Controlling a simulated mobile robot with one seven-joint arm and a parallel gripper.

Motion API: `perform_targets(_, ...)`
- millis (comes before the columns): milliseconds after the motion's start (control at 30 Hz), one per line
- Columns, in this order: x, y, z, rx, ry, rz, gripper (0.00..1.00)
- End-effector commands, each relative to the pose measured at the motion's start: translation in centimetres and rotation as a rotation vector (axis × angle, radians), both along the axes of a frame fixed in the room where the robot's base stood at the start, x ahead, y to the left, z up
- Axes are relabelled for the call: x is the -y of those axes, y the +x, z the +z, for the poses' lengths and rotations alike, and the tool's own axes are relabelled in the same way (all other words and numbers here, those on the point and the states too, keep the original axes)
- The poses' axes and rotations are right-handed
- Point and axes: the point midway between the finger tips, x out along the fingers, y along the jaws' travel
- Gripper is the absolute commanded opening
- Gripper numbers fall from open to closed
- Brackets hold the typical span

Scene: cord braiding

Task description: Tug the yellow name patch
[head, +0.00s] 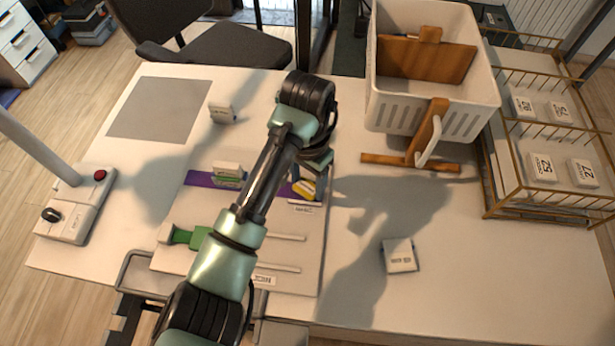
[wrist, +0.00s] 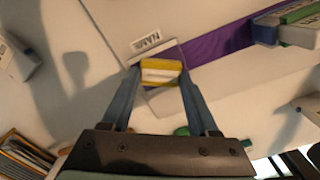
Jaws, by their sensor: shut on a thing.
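The yellow name patch (wrist: 161,66) shows between my fingertips in the wrist view, with a pale band across it. My gripper (wrist: 158,76) is shut on it, one finger at each side. The patch lies at the end of a purple strip (wrist: 225,42), beside a small label reading "NAME" (wrist: 146,42). In the head view the yellow patch (head: 304,188) shows just below my gripper (head: 312,178), on the right part of the pale board (head: 307,250). My arm hides part of the board and strip there.
A block with a green part (head: 228,173) sits on the strip's left part. A green-handled thing (head: 185,236) lies on the board. A white crate (head: 385,108), wooden stand (head: 410,161) and wire rack (head: 492,190) stand right. A white block (head: 398,256) lies front right.

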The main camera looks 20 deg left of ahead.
Motion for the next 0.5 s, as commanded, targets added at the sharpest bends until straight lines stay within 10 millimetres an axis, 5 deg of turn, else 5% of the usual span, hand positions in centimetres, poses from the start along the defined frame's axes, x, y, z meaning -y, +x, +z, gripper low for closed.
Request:
perform_targets(267,0.03,0.00,-0.25,0.000,0.000,0.001,0.00)
perform_targets(300,0.03,-0.01,-0.27,0.000,0.000,0.001,0.66)
perform_targets(500,0.02,-0.03,-0.25,-0.001,-0.001,0.001,0.95)
